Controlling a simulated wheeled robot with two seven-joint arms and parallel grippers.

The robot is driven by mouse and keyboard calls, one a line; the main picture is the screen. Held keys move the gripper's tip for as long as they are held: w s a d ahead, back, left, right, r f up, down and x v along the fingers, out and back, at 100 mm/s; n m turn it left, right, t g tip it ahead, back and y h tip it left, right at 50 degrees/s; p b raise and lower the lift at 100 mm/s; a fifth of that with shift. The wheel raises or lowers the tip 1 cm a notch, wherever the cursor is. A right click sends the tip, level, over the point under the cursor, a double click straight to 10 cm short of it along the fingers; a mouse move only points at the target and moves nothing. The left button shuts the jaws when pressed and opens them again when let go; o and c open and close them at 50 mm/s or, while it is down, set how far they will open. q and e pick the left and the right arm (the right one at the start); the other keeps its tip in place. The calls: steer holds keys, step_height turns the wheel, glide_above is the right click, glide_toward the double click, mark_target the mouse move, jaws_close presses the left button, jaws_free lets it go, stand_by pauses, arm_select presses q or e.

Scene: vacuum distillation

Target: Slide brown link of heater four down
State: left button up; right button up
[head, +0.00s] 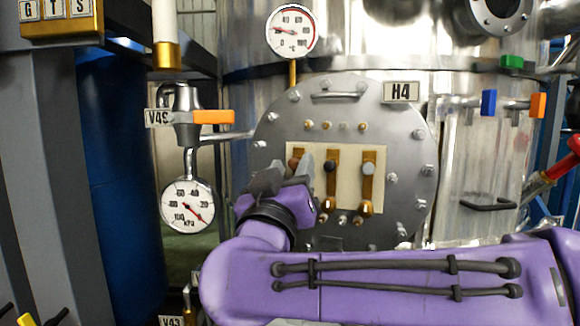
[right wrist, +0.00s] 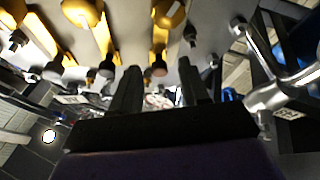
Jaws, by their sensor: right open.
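The round heater panel labelled H4 (head: 401,92) faces me in the head view. On its cream plate (head: 349,202) are three brass slides with links: brown (head: 294,163) at left, black (head: 331,165) in the middle, grey (head: 368,168) at right. All three links sit near the top of their slides. My right gripper (head: 294,171) is at the left slide, its fingers partly hiding it. In the right wrist view, turned upside down, the brown link (right wrist: 158,69) shows between the two open fingers (right wrist: 160,92). I cannot tell if they touch it. My left gripper is not in view.
A dial (head: 293,31) stands above the panel. At left are a kPa gauge (head: 187,205) and valve V4S with an orange handle (head: 213,117). Blue (head: 488,102) and orange (head: 538,105) handles stick out at right. Several bolts ring the panel.

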jaws_close()
steer(key=shift+f+b, duration=0.8)
steer(key=shift+f, duration=0.7)
jaws_free()
steer(key=shift+w, duration=0.1)
steer(key=b+v, duration=0.4)
steer(key=v, duration=0.6)
steer(key=shift+s, duration=0.25)
